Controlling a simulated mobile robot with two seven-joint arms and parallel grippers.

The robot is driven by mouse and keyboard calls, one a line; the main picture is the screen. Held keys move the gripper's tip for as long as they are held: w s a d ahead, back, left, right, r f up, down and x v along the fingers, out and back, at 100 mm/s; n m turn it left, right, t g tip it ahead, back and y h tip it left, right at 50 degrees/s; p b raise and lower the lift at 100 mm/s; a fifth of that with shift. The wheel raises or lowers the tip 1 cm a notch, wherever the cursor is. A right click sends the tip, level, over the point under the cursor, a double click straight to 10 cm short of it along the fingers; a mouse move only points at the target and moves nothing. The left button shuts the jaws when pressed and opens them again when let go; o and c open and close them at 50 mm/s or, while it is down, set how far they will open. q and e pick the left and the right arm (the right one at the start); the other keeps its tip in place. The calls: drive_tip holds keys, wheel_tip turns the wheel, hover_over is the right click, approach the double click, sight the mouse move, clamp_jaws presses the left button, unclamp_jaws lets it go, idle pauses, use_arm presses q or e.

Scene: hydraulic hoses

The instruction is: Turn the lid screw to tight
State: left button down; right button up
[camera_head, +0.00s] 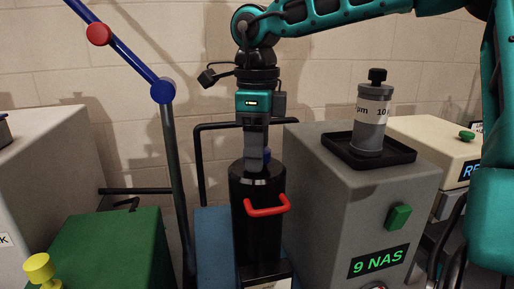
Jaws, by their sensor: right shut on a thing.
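A black cylindrical housing (243,215) with a red handle (268,206) on its front stands upright in the middle of the view. My right gripper (256,160) points straight down at the top of its lid, with its arm coming in from the upper right. Its fingers are shut on the lid screw, which they mostly hide. A small blue part (267,154) shows just right of the fingers, perhaps a bit of the screw. How tight the screw is cannot be seen. My left gripper is not in view.
A grey cabinet (310,190) with a "9 NAS" display stands close on the right, bearing a black tray (398,157) with a grey bottle (370,125). A green box (115,245) stands at the lower left.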

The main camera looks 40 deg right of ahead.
drive_tip(key=o, duration=1)
wheel_tip(320, 180, up, 13)
drive_tip(key=shift+p, duration=1.25)
